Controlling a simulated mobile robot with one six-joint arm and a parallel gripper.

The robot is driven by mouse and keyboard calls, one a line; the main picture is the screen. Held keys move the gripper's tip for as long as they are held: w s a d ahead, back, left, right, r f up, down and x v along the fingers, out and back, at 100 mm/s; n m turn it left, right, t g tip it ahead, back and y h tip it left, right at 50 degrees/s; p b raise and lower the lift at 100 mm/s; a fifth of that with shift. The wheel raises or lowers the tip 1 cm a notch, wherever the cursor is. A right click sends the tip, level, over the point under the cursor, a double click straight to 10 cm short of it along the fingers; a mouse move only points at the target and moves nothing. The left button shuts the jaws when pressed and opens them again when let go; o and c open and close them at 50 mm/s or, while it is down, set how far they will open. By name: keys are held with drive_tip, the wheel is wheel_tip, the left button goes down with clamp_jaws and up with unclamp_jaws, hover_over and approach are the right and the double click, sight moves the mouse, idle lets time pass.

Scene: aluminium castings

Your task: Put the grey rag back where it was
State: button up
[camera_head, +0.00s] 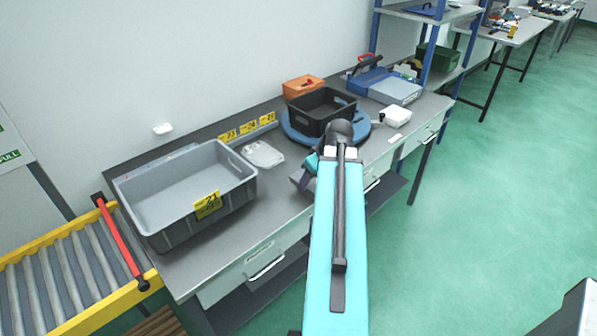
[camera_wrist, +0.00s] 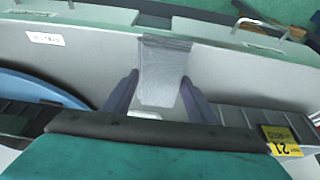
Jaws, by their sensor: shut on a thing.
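The grey rag (camera_wrist: 163,60) is between the two dark fingers of my gripper (camera_wrist: 160,77) in the wrist view. My gripper is shut on it, over the grey workbench (camera_wrist: 235,82) near its front edge. The rag's upper end reaches the bench's front edge in that view. I cannot tell whether the rag touches the bench. In the head view my gripper (camera_head: 306,178) is low over the bench, partly hidden by my arm, and the rag is hard to make out.
A large grey tote (camera_head: 160,230) stands on the bench's left end. A clear package (camera_head: 262,154) lies beside it. A black crate (camera_head: 318,112) sits on a blue round base (camera_head: 290,130) behind my gripper. A white box (camera_head: 395,115) is to the right. Yellow labels (camera_head: 248,127) line the back.

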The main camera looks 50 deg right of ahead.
sight(301, 171)
drive_tip(key=w, duration=0.2)
drive_tip(key=w+d+p, duration=0.1)
drive_tip(key=w, duration=0.2)
drive_tip(key=w+d+p, duration=0.1)
drive_tip(key=w, duration=0.1)
drive_tip(key=shift+w+d+f, duration=0.15)
drive_tip(key=shift+w+f, duration=0.1)
drive_tip(key=shift+f, duration=0.1)
drive_tip(key=shift+f, duration=0.15)
drive_tip(key=shift+f+p, duration=0.95)
drive_tip(key=shift+f, duration=0.65)
drive_tip(key=shift+f, duration=0.15)
drive_tip(key=o, duration=0.9)
drive_tip(key=shift+r, duration=0.25)
drive_tip(key=shift+d+b+v, duration=0.2)
drive_tip(key=shift+b+v, duration=1.3)
drive_tip(key=shift+v, duration=4.4)
